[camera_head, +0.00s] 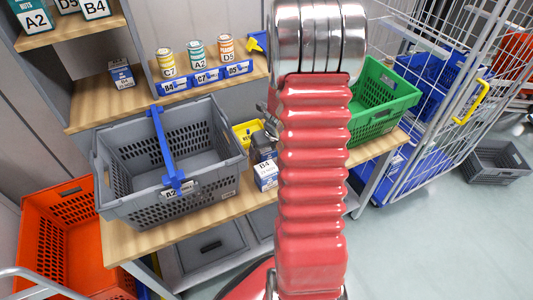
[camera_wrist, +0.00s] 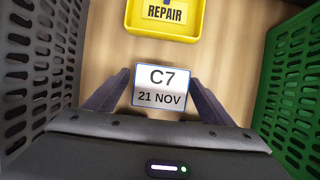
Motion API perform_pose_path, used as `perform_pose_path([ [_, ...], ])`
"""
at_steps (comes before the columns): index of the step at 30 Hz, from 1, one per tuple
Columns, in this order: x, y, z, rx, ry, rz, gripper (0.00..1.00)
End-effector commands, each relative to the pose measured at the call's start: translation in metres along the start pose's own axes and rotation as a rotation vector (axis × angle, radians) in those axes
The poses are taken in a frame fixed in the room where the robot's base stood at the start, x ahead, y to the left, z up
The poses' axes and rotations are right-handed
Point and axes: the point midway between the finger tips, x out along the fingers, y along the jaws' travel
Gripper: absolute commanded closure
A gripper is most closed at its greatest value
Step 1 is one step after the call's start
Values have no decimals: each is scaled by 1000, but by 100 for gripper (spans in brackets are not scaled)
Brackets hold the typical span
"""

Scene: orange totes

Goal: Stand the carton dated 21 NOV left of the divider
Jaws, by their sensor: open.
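In the wrist view a carton (camera_wrist: 160,97) shows a white, blue-edged face reading C7 and 21 NOV. My gripper (camera_wrist: 159,74) is open, with one dark finger on each side of this carton; I cannot tell whether they touch it. In the head view my red arm hides the gripper, and I cannot pick out this carton for sure. The divider is a blue bar (camera_head: 161,140) across the grey crate (camera_head: 205,198). The crate looks empty on both sides of it. The grey crate's wall also shows at the left of the wrist view (camera_wrist: 40,50).
A yellow REPAIR bin (camera_wrist: 163,17) lies beyond the carton. A green crate (camera_head: 388,100) stands at the right. A small white-and-blue carton (camera_head: 266,176) stands beside the grey crate. A shelf behind holds cans (camera_head: 196,54) and another carton (camera_head: 121,73). An orange tote (camera_head: 62,235) is at the lower left.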

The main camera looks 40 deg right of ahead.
Motion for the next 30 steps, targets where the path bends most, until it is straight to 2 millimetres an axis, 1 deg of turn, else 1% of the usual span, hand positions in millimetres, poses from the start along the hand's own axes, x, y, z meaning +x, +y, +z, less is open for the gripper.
perform_pose_path([
  [1, 0, 0, 0, 0, 0, 0, 24],
  [2, 0, 0, 0, 0, 0, 0, 26],
  [25, 0, 0, 0, 1, -1, -1, 80],
  [30, -1, -1, 0, 1, -1, -1, 80],
])
